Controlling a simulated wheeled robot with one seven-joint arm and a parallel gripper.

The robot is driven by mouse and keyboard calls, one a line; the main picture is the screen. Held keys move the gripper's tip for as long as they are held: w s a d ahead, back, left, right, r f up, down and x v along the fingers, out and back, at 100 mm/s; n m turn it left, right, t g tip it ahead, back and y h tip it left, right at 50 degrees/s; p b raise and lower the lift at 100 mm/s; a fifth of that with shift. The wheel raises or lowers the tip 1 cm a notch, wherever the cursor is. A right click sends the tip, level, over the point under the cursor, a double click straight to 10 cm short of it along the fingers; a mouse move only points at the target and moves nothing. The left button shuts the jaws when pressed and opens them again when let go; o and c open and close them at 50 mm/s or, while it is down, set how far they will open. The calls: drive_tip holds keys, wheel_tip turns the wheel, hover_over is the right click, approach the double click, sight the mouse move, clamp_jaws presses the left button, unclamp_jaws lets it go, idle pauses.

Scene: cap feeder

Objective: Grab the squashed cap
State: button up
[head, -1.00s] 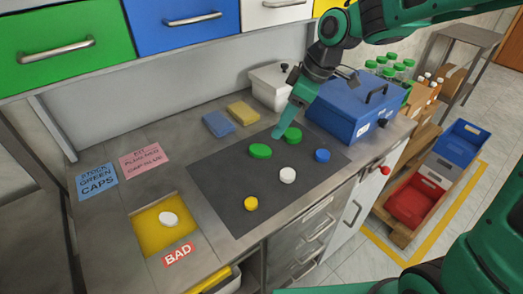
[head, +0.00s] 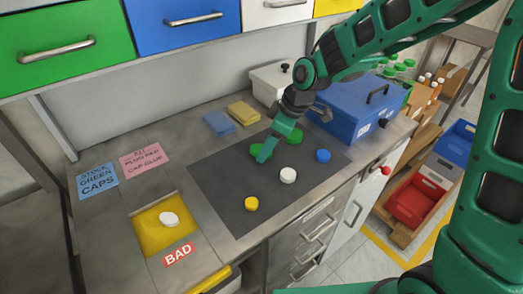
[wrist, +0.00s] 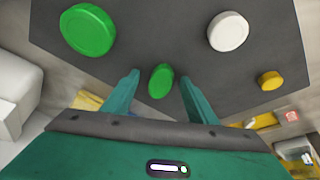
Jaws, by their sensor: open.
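A green cap (wrist: 160,81) with a narrow oval outline, looking squashed, lies on the dark mat (head: 222,190). In the wrist view it sits between my two open fingers, near their tips, with space on both sides. In the head view my gripper (head: 264,157) points down at this green cap (head: 256,150) and hides part of it. A second green cap (head: 295,136) lies further back right; it looks rounder in the wrist view (wrist: 88,30). I cannot tell whether my fingertips touch the mat.
White (head: 288,175), blue (head: 322,156) and yellow (head: 251,203) caps lie on the mat. Another white cap (head: 169,218) is in the yellow BAD tray (head: 143,220). A blue toolbox (head: 350,112) and a white bin (head: 268,80) stand behind. The mat's left part is clear.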

drive_tip(key=c, duration=1.1)
drive_tip(key=shift+c, duration=0.2)
